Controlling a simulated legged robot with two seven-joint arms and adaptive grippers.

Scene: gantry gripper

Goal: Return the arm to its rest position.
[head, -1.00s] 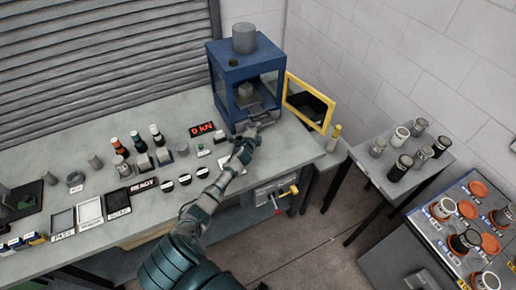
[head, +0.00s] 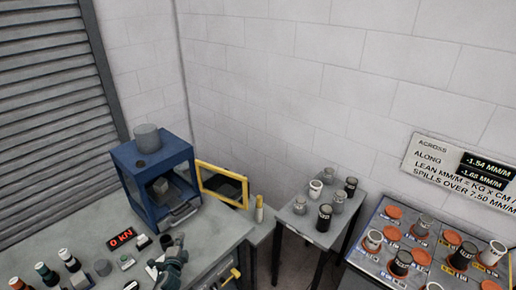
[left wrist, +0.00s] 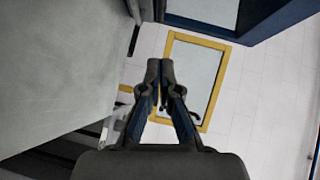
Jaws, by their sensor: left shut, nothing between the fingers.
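My left gripper (head: 177,242) is over the front part of the bench, in front of the blue press frame (head: 152,182). In the left wrist view its fingers (left wrist: 159,66) meet at the tips, with nothing between them. The press's yellow-framed door (head: 221,184) stands open to the right of the frame; it also shows beyond the fingertips in the left wrist view (left wrist: 193,82). A grey block sits inside the press. My right gripper is in neither view.
The bench (head: 206,222) holds a red "0 kN" display (head: 121,238) and several bottles at left. A small table (head: 312,222) with several jars stands right of it. A panel with orange discs (head: 437,250) is at far right. A wall sign (head: 462,172) hangs above it.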

